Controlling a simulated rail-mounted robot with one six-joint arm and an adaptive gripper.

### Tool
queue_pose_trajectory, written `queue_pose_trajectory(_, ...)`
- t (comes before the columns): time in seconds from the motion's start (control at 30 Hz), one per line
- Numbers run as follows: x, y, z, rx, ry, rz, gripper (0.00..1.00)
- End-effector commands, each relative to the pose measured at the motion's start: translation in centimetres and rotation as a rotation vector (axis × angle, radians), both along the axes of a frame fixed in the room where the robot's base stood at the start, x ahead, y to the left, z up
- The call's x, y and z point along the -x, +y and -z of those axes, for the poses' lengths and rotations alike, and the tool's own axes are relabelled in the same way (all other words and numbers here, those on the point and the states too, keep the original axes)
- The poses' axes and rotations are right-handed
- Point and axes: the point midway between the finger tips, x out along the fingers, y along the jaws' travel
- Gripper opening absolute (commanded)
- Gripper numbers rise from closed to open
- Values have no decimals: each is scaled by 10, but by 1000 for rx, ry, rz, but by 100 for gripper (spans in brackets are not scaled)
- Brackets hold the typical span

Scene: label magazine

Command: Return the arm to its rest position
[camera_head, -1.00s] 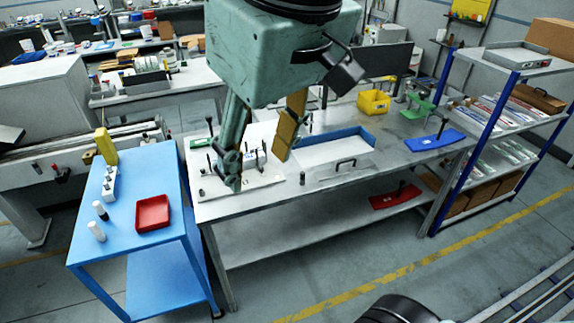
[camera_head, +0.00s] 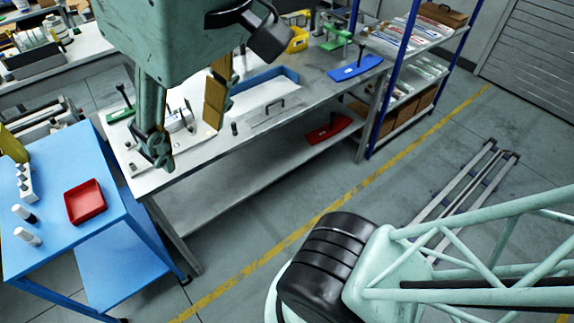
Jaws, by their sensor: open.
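My gripper (camera_head: 190,140) hangs from the top left of the head view. Its two fingers are spread wide apart with nothing between them. In the picture it is in front of the left part of the grey workbench (camera_head: 190,195). The fingers hide part of a plate with small upright pins (camera_head: 180,120) on the bench. My gripper looks raised above the bench; how far, I cannot tell.
A blue cart (camera_head: 120,222) with a red tray (camera_head: 85,201) stands at the left. A blue-framed shelf (camera_head: 375,85) stands behind the bench's right end. A red part (camera_head: 328,128) lies on the bench's lower shelf. The floor (camera_head: 270,215) before the bench is clear.

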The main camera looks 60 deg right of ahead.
Motion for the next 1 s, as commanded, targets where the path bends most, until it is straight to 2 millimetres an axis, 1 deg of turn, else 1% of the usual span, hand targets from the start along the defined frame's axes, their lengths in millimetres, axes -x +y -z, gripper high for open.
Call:
queue_pose_trajectory(0.03, 8, 0, 18, -13, 26, 18, 47)
queue_pose_trajectory(0.27, 7, 0, 37, -12, 22, 15, 47)
queue_pose_trajectory(1.0, 7, 1, 122, -12, 22, 17, 47)
